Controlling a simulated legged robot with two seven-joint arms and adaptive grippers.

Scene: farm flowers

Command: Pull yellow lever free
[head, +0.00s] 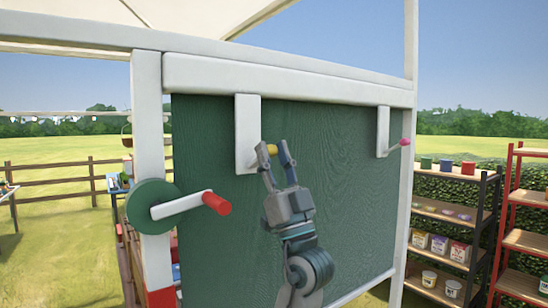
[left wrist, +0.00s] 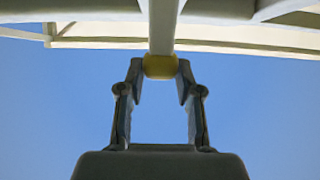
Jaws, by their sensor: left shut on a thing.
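The yellow lever (head: 272,149) sits at the lower end of a white upright strip (head: 247,130) on the green panel. My left gripper (head: 276,150) is raised in front of the panel, with its fingers closed around the yellow end. In the left wrist view the yellow end (left wrist: 160,66) lies between the two fingertips (left wrist: 160,72), below a white bar. A pink-tipped lever (head: 404,142) is on a second white strip at the right. My right gripper is not in view.
A green wheel with a red-handled crank (head: 216,203) juts out at the left of the panel. A white frame (head: 290,82) surrounds the green panel (head: 345,190). Shelves with pots and boxes (head: 440,245) stand at the right. A wooden fence (head: 60,170) is behind at the left.

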